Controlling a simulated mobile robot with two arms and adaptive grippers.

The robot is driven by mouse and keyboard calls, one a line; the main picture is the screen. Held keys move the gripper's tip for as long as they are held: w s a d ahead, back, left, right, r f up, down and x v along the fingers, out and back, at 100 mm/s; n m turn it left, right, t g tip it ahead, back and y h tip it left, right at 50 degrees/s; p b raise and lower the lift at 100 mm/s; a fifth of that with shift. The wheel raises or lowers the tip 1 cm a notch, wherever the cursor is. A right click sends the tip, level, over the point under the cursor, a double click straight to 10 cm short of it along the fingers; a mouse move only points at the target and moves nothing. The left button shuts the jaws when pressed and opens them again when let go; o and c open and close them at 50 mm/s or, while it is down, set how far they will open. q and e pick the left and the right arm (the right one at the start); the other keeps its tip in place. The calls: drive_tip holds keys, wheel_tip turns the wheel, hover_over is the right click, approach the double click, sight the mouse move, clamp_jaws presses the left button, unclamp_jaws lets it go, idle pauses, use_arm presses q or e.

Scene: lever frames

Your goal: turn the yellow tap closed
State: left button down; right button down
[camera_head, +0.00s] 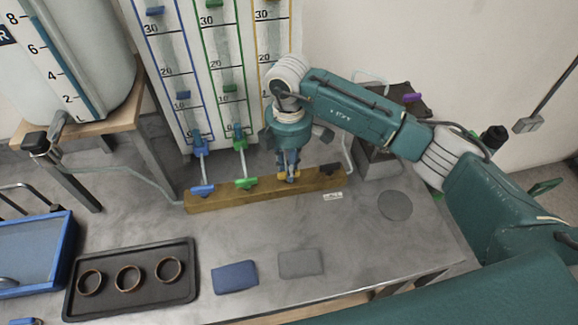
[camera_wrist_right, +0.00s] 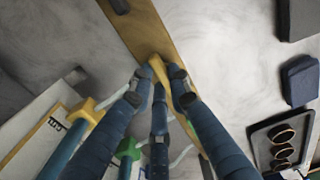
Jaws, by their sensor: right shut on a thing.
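The wooden strip (camera_head: 225,199) lies on the grey table and carries a row of taps. The blue tap (camera_head: 203,190) and the green tap (camera_head: 246,184) show clearly to the left. My right gripper (camera_head: 288,176) comes down from above onto the yellow tap (camera_head: 281,174), which is mostly hidden by the fingers. In the right wrist view my right gripper (camera_wrist_right: 158,78) has its fingers closed around the yellow tap's handle (camera_wrist_right: 157,64) above the strip. The handle's exact angle is hard to tell. My left gripper is not in view.
Behind the strip stands a white panel (camera_head: 222,60) with blue, green and yellow scales. A tank (camera_head: 75,65) stands at the left. A black tray (camera_head: 105,296) with three rings, a blue pad (camera_head: 235,277) and a grey pad (camera_head: 301,263) lie in front. A dark box (camera_head: 375,160) is right.

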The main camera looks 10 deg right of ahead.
drive_tip(key=shift+w+r, duration=0.1)
drive_tip(key=shift+r, duration=0.05)
drive_tip(key=c, duration=1.7)
unclamp_jaws()
drive_tip(key=shift+o, duration=0.3)
drive_tip(key=shift+a, duration=0.1)
wheel_tip(320, 180, up, 12)
drive_tip(key=shift+r, duration=0.1)
